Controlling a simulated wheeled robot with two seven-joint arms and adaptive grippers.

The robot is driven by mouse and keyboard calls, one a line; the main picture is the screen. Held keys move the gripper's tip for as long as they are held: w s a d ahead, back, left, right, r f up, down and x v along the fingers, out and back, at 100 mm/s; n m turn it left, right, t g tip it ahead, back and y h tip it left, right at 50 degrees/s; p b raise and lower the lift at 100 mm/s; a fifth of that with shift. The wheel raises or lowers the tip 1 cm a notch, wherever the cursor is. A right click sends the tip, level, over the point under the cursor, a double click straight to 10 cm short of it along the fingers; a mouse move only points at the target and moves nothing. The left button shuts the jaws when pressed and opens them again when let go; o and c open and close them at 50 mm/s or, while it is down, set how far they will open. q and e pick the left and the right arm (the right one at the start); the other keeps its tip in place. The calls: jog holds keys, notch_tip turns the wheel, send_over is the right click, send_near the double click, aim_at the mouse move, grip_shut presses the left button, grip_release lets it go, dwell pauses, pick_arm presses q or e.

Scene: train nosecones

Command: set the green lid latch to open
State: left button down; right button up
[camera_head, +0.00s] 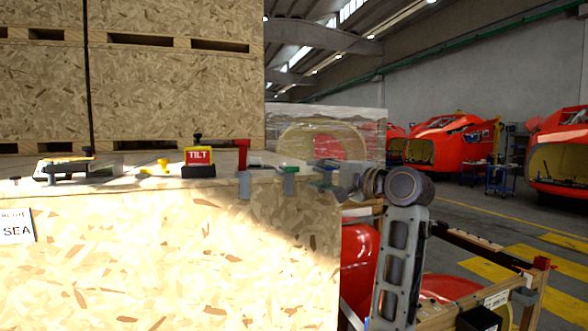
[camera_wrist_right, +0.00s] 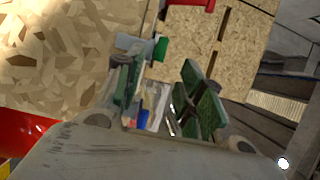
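A small green-topped latch (camera_head: 290,170) on a grey bracket sits at the top edge of a large chipboard crate (camera_head: 200,260) in the head view. In the right wrist view, a green piece (camera_wrist_right: 161,50) on a grey bracket (camera_wrist_right: 136,46) shows just beyond my finger pads. My right gripper (camera_head: 328,172) is just right of the latch at the crate's corner, apart from it. In the wrist view, its two green-padded fingers (camera_wrist_right: 165,92) are spread with a wide gap and hold nothing. My left gripper is out of view.
Taller chipboard crates (camera_head: 175,90) rise behind. A wrapped crate (camera_head: 365,125) stands behind my right gripper. Red nosecones (camera_head: 450,142) stand far right.

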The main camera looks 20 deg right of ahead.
aim_at(296, 170)
jog(key=shift+p+x, duration=1.4)
jog(key=shift+x, duration=3.75)
grip_shut()
